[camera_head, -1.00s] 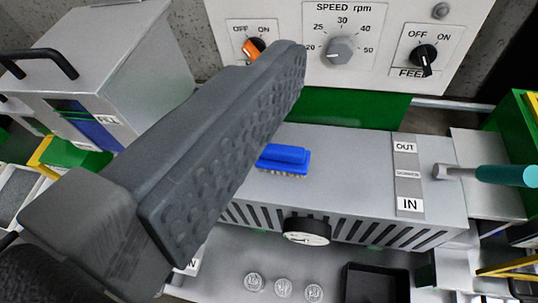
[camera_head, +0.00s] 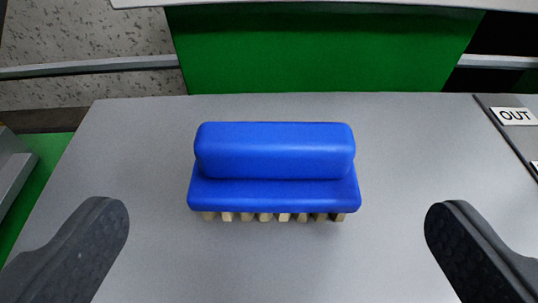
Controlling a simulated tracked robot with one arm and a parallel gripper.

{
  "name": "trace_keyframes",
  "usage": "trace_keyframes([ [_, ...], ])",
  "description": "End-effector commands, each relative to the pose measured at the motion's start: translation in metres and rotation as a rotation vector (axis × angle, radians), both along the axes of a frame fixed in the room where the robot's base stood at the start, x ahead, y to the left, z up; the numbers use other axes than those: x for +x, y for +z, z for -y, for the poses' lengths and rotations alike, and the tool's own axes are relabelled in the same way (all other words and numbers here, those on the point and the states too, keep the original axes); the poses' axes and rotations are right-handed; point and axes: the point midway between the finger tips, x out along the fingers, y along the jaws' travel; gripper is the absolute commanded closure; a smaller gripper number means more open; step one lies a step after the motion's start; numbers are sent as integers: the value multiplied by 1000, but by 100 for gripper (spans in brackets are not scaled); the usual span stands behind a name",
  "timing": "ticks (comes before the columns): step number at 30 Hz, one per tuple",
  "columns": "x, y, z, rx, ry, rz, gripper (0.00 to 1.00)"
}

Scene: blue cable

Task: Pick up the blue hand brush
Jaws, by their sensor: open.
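The blue hand brush (camera_head: 274,165) sits in the middle of the camera view on a flat grey metal top, with its pale bristles facing down. Its long side runs across the picture. My gripper (camera_head: 276,228) is open, with one dark finger at the lower left and the other at the lower right. The brush lies between and a little beyond the fingertips in the picture, with a clear gap on both sides. Neither finger touches it.
The grey metal top (camera_head: 400,140) is bare around the brush. A green panel (camera_head: 325,50) stands behind it, with a metal rail at each side. A dark strip with an "OUT" label (camera_head: 515,116) lies at the right edge.

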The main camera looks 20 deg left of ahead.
Motion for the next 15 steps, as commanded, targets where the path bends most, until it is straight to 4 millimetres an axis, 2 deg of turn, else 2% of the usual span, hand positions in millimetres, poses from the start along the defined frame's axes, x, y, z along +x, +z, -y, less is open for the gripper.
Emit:
trace_keyframes([
  [9, 37, -17, -9, 0, 0, -1, 0],
  [15, 48, -21, -11, 0, 0, 0, 0],
])
